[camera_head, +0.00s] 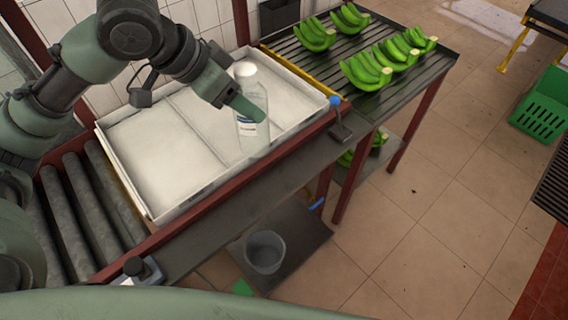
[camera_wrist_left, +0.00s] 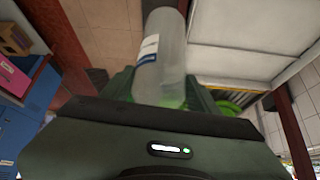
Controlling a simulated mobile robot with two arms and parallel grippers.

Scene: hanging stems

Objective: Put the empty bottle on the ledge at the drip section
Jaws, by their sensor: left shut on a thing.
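The empty bottle (camera_head: 252,112) is clear with a white cap and a white-and-blue label. My left gripper (camera_head: 246,106) is shut on it, with a green finger across its side. In the head view the bottle looks upright over the right part of the white tray; I cannot tell whether it touches the tray. The left wrist view shows the bottle (camera_wrist_left: 160,65) between the two fingers of the left gripper (camera_wrist_left: 162,92). A dark ledge (camera_head: 215,222) runs along the front of the tray and rollers. My right gripper is not in view.
The white tray (camera_head: 160,203) has a raised rim and pale panels. Rollers (camera_head: 88,205) lie to its left. Green banana bunches (camera_head: 366,72) rest on a slatted table at the right. A grey bucket (camera_head: 265,252) stands on a low shelf. A blue-topped device (camera_head: 338,120) sits at the ledge's right end.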

